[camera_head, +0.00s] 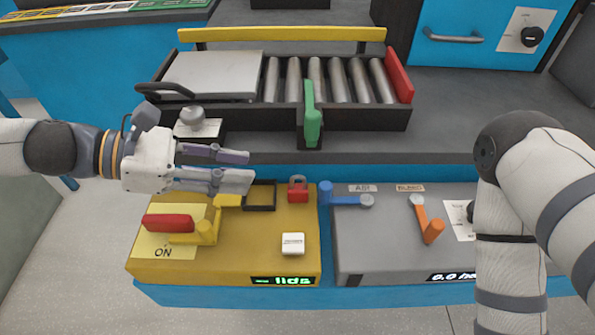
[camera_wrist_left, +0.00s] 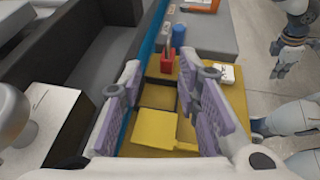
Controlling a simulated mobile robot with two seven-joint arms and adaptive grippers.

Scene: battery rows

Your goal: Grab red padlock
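The red padlock (camera_head: 298,190), with a dark shackle, stands at the back right of the yellow panel box. It also shows in the left wrist view (camera_wrist_left: 167,62), beyond the fingertips and roughly between them. My left gripper (camera_head: 250,169) is open and empty, with its purple-grey fingers pointing right. It is over the back of the yellow box, to the left of the padlock and apart from it. My right arm (camera_head: 507,230) stands at the right, and its gripper is not in view.
The yellow box (camera_head: 260,255) carries a red-handled lever (camera_head: 168,222), a black square frame (camera_head: 260,196) and a white block (camera_head: 293,243). A blue lever (camera_head: 340,198) is just right of the padlock. A roller conveyor (camera_head: 340,120) with a green lever (camera_head: 311,115) lies behind.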

